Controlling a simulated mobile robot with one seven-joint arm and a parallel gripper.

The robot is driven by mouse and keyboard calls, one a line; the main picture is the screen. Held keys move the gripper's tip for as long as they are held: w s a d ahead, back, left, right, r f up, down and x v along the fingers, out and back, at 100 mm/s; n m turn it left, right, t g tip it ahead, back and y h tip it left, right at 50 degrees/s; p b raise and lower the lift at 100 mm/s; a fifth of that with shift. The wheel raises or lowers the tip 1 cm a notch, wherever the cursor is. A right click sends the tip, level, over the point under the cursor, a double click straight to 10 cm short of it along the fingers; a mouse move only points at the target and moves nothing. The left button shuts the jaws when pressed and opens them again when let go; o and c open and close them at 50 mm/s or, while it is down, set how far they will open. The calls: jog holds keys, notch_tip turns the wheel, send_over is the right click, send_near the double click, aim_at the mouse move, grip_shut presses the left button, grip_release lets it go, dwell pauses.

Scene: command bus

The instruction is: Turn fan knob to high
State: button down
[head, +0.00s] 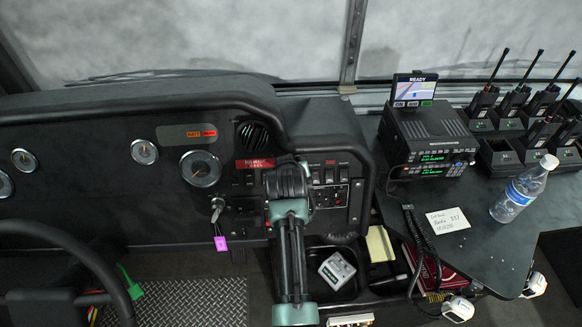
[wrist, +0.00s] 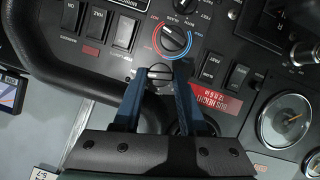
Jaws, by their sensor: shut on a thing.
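My gripper (wrist: 160,72) is up against the dash panel, with a dark blue finger on each side of a small round knob (wrist: 160,76). It is shut on this knob, which I take to be the fan knob. The knob has a pale edge and a light line running roughly sideways across it in the wrist view. The marks around it are too small to read, and its lower part is partly shaded between the fingers. In the head view my gripper (head: 287,182) and arm cover the knob.
A knob with a red and blue ring (wrist: 173,41) sits just above in the wrist view. Rocker switches (wrist: 125,32) flank the knobs. A red height label (wrist: 220,101) and a gauge (wrist: 284,120) are close. A key with a pink tag (head: 220,242) hangs left of my arm.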

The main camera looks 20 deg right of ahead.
jog(key=shift+c, duration=2.3)
grip_release()
jog(key=p+v, duration=0.1)
jog(key=v, duration=1.2)
